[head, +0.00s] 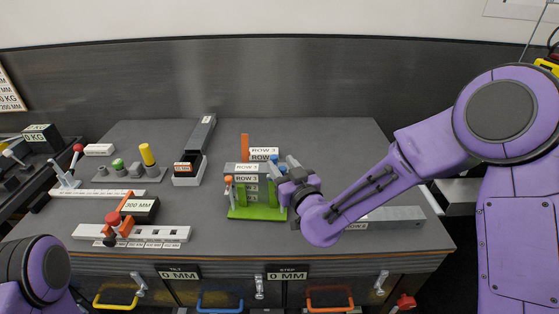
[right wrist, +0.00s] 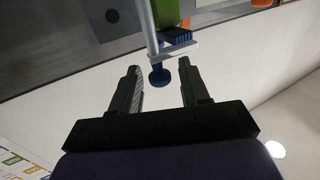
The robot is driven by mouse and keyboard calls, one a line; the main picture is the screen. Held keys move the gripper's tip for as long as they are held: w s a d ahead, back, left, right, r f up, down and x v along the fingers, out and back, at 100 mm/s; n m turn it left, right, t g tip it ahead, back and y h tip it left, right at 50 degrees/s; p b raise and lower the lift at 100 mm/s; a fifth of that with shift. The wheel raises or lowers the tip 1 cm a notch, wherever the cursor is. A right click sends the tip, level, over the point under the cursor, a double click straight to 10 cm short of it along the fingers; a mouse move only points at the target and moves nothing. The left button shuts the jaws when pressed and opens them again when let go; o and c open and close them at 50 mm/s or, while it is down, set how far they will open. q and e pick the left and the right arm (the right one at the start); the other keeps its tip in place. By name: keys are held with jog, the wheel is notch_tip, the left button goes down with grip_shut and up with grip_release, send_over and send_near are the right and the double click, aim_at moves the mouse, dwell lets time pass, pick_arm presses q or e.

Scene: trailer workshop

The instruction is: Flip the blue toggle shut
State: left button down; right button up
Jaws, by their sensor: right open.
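The blue toggle (right wrist: 160,77) shows in the right wrist view as a round blue knob on the end of a grey lever. My right gripper (right wrist: 159,68) is open, with one finger on each side of the knob and a visible gap to each. Its depth relative to the knob is hard to tell. In the head view my right gripper (head: 288,170) is at the right side of the green toggle stand (head: 258,212) and hides part of it. The toggle's blue tip (head: 270,159) shows only in small part there. My left gripper is out of view.
An orange-tipped toggle (head: 228,180) stands on the stand's left side. A white rail with a 300 MM block (head: 140,208) lies to the left. A grey bar (head: 385,216) lies right, under my forearm. Drawer handles (head: 220,303) line the bench front.

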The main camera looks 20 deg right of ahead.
jog(key=shift+w+a+f, duration=0.1)
jog(key=shift+w+a, duration=0.05)
jog(key=shift+w, duration=0.75)
jog(key=shift+s, duration=0.2)
jog(key=shift+c, duration=0.8)
grip_shut()
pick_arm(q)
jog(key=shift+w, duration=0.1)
pick_arm(e)
jog(key=shift+w+m+h, duration=0.1)
jog(key=shift+m+h, duration=0.5)
jog(key=shift+h, duration=0.3)
